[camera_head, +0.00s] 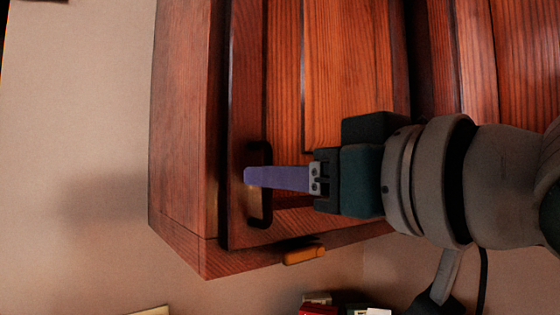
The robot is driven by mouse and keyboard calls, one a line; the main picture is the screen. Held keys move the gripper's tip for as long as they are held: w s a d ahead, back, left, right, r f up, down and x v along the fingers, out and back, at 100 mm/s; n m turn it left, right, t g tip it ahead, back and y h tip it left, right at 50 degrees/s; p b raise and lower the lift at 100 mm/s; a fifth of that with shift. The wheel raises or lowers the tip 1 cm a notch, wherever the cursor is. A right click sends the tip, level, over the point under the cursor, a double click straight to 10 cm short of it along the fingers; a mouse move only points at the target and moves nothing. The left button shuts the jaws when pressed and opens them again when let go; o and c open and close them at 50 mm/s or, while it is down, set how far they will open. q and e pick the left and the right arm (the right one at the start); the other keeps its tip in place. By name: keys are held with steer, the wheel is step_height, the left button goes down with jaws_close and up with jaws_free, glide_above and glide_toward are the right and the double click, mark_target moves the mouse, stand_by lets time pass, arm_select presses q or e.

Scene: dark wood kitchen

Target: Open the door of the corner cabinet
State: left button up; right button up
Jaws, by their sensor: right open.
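The corner cabinet door (340,80) is reddish-brown wood with a raised panel and looks closed against its cabinet body (185,150). A dark vertical bar handle (260,215) sits at the door's lower left. My right gripper (250,176) comes in from the right, with its purple finger lying level across the middle of the handle. The jaws are open, seen edge-on, so one finger hides the other. I cannot tell whether the handle bar is between the fingers or whether they touch it. My left gripper is not in view.
More wood cabinet fronts (520,45) stand at the upper right, behind my arm. A small orange-brown piece (304,254) sits at the cabinet's lower edge. Red and white items (318,309) show at the bottom. Bare beige wall (75,120) fills the left side.

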steer(key=shift+w+a, duration=0.15)
steer(key=shift+w, duration=0.05)
jaws_close()
stand_by(0.3)
stand_by(1.1)
